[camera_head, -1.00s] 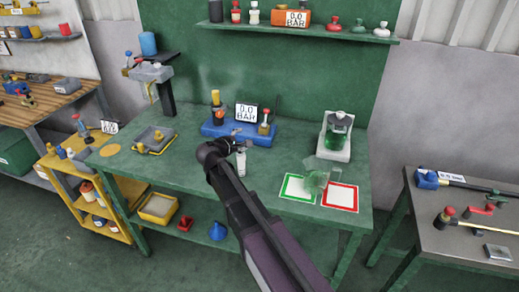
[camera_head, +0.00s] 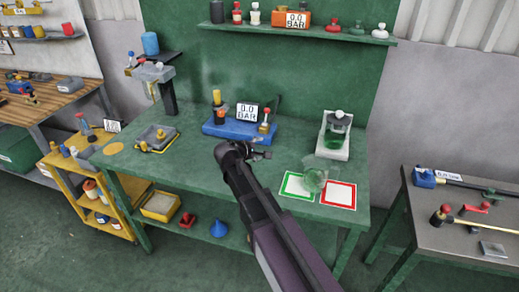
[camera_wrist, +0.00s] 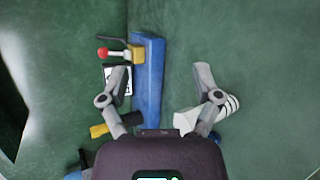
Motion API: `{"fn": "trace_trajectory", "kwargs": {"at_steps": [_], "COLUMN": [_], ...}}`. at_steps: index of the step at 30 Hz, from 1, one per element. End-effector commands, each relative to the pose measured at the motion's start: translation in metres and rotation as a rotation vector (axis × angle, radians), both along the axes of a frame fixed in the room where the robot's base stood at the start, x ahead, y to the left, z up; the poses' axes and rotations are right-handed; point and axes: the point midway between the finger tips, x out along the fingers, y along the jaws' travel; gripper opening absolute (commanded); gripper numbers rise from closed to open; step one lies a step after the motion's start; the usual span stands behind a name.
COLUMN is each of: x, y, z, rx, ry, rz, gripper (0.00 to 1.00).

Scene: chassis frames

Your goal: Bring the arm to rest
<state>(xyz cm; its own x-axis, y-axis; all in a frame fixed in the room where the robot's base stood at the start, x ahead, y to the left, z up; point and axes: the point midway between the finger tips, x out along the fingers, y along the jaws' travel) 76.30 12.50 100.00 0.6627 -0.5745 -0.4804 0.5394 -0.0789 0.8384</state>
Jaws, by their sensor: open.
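My gripper (camera_head: 260,152) is over the middle of the green bench (camera_head: 190,178), at the end of my dark arm. In the wrist view my gripper (camera_wrist: 161,75) has its two grey fingers spread wide, with nothing held between them. A blue pump base (camera_head: 225,129) with a gauge reading 0.0 BAR stands behind it; the blue base (camera_wrist: 149,90) runs below the fingers in the wrist view. A pale striped cylinder (camera_wrist: 228,106) lies beside or under the right finger, partly hidden. Its contact with the finger cannot be told.
A green-framed card (camera_head: 298,186) and a red-framed card (camera_head: 338,195) lie right of my arm. A clear greenish vessel (camera_head: 314,179) stands by them. A white stand with a green flask (camera_head: 335,137) is behind.

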Motion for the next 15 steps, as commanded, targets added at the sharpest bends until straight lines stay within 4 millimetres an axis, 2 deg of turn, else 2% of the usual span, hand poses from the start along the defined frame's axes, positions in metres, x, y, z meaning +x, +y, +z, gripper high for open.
{"fn": "trace_trajectory", "kwargs": {"at_steps": [8,11,15], "x": [-0.001,-0.005,-0.020], "y": [-0.001,-0.008,-0.028], "z": [0.000,-0.003,-0.013], "rx": [0.002,0.025,0.110], "ry": [0.001,0.006,0.024], "rz": [-0.002,-0.024,-0.095], "gripper": [0.82,0.82,0.82]}}
